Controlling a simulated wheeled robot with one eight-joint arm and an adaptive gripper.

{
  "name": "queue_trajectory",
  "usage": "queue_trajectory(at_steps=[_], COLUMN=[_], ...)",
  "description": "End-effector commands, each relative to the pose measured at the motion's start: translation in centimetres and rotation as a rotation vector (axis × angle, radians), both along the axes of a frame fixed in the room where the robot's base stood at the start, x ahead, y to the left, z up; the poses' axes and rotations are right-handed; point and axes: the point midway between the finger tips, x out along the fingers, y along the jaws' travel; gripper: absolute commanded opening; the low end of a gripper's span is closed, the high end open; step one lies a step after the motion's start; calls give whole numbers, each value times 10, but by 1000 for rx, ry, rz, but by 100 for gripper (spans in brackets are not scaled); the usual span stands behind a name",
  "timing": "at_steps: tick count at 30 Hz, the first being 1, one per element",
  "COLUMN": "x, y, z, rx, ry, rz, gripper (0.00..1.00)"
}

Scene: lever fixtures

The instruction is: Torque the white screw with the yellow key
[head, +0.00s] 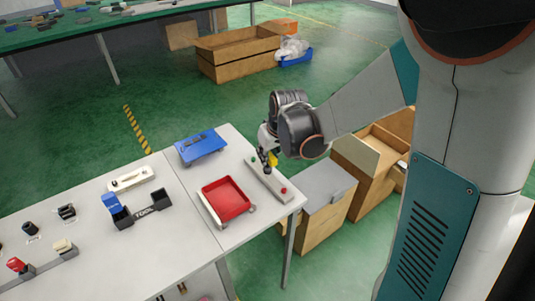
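My gripper (267,160) is over a long light-grey bar fixture at the right end of the table, with its dark fingers pointing down to the bar. A small yellow piece (273,159), possibly the yellow key, shows right at the fingers. I cannot tell whether it is held or only beside them, nor whether the fingers are open or shut. The bar (262,176) has a green knob at its far end and a red knob (283,190) at its near end. I cannot clearly make out the white screw. A white fixture (130,179) with a small dark part stands further left.
A red tray (225,200) and a blue tray (200,147) stand left of the bar. A black holder (147,211) marked TOOL carries a blue piece. Red and cream blocks and black knobs are at the far left. Cabinets (325,190) stand beyond the table's right edge.

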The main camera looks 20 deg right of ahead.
Motion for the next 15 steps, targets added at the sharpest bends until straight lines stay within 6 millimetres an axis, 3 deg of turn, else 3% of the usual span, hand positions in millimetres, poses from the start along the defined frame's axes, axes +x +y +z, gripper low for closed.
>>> queue_trajectory(at_steps=[15], x=[0], y=[0], z=[-7], rx=[0], ry=[0], rz=[0], gripper=[0])
